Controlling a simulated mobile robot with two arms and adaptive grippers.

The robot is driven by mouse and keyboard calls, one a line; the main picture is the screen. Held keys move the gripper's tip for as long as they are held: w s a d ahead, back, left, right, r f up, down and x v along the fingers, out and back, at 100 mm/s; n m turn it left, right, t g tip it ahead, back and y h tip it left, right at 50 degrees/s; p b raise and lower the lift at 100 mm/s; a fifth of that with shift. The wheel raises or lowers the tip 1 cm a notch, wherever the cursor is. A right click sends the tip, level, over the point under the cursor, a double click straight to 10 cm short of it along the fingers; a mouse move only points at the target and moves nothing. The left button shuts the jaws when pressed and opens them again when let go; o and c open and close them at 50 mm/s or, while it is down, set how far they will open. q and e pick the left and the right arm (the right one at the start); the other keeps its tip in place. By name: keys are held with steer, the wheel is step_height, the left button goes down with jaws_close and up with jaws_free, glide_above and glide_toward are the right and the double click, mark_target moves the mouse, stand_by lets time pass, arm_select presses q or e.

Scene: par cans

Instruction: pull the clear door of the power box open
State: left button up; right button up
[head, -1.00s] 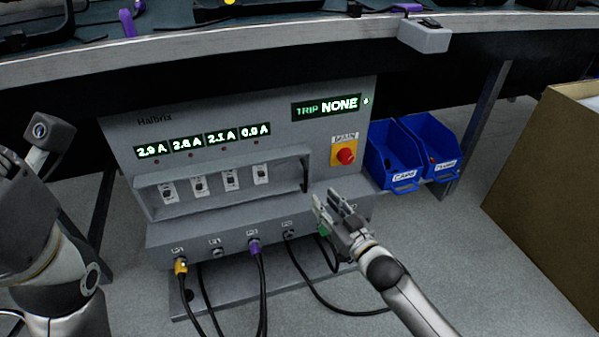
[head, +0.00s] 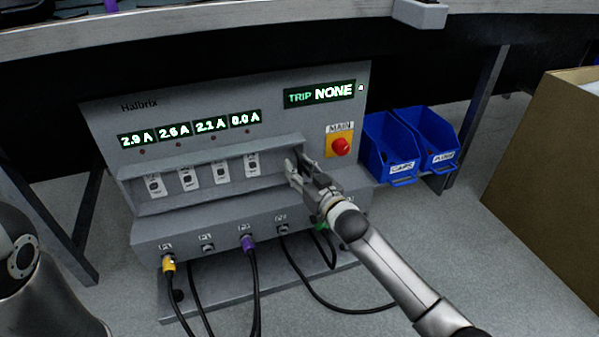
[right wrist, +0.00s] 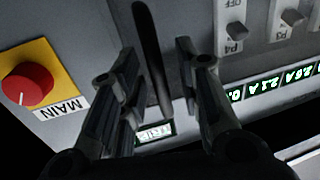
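The grey power box (head: 100,125) stands below the bench, facing me. Its clear door (head: 236,172) lies over the row of breaker switches and looks closed. A dark upright bar handle (right wrist: 150,55) shows in the right wrist view, between the fingers of my right gripper (right wrist: 158,75). The fingers are open, with a gap on both sides of the handle. In the head view my right gripper (head: 300,170) is at the right end of the breaker recess and hides the handle there. My left gripper is out of view; only part of the left arm shows.
A red MAIN knob (head: 340,146) on a yellow plate sits just right of my gripper. Blue bins (head: 388,150) and a cardboard box (head: 550,170) stand further right. Cables (head: 255,290) hang from the lower sockets. The bench edge (head: 200,25) runs above.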

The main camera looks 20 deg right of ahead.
jaws_close()
stand_by(0.4)
